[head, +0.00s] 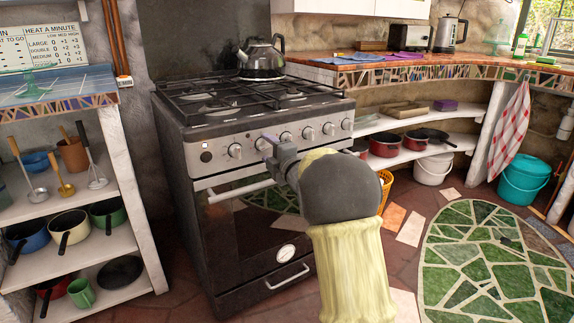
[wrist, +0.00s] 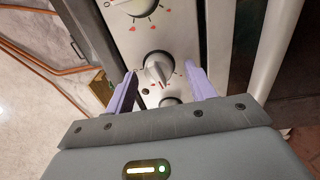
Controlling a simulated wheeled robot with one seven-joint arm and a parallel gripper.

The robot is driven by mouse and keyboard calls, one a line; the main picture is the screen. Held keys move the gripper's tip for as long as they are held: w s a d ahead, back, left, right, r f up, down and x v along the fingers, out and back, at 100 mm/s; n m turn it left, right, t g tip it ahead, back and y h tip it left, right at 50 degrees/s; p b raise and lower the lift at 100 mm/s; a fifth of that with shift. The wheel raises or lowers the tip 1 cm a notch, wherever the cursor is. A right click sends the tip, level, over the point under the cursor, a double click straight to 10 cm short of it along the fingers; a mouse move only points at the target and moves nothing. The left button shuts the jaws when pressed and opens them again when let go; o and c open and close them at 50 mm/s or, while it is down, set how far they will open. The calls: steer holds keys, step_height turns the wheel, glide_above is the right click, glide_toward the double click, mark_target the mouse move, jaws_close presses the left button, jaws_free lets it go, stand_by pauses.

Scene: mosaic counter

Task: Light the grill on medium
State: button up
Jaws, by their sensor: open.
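The steel stove (head: 250,110) stands left of centre with a row of round knobs (head: 308,134) across its front panel. Its black grates (head: 215,94) show no flame. In the wrist view, one white knob (wrist: 158,68) lies between the two purple fingers of my gripper (wrist: 160,72), with gaps visible at both sides. Red marks surround the knobs. I cannot tell which knob is the grill's.
A dark kettle (head: 262,60) stands on the back of the stove. The oven handle (head: 235,190) runs below the knobs. A shelf unit (head: 130,225) with pots is at the left. A mosaic counter (head: 420,75) runs right.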

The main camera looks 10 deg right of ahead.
steer(key=p+v, duration=0.4)
steer(key=v, duration=1.2)
steer(key=shift+s, duration=0.4)
jaws_close()
stand_by(0.9)
